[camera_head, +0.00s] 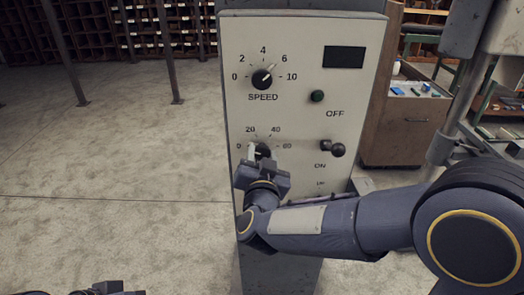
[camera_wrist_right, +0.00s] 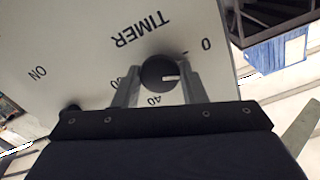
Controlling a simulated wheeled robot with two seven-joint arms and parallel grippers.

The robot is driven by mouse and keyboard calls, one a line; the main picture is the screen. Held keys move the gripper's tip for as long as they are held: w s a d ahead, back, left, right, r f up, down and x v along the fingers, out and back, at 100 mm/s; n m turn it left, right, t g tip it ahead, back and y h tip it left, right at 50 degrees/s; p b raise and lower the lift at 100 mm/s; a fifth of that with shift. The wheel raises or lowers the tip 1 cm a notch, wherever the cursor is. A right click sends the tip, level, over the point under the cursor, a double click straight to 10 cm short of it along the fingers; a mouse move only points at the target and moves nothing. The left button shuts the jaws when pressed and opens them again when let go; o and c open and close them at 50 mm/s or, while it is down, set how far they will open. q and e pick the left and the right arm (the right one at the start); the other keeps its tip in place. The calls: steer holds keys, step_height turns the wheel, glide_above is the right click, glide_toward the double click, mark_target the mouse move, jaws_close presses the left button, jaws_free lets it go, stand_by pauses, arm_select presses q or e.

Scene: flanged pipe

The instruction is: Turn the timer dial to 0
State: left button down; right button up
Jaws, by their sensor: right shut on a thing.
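The timer dial (camera_head: 262,149) is a round black knob low on the grey control panel, under a scale marked 0, 20, 40 and 60. My right gripper (camera_head: 261,156) is at the dial, its two fingers on either side of the knob. The right wrist view shows the dial (camera_wrist_right: 157,70) between the fingers, upside down below the word TIMER. A finger hides the 20. My left gripper (camera_head: 108,290) shows only partly at the bottom left edge.
Above are a SPEED dial (camera_head: 265,79), a dark display (camera_head: 344,60) and a green button (camera_head: 317,97). A black toggle switch (camera_head: 333,147) sits right of the timer dial, between OFF and ON. A wooden cabinet (camera_head: 405,120) stands behind right. Open floor lies left.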

steer(key=shift+f+n+p, duration=0.1)
steer(key=shift+n+p, duration=0.85)
steer(key=shift+n, duration=1.15)
steer(key=o, duration=1)
steer(key=s+b, duration=0.1)
steer(key=s, duration=0.7)
steer(key=shift+b, duration=0.35)
steer(key=shift+w, duration=0.1)
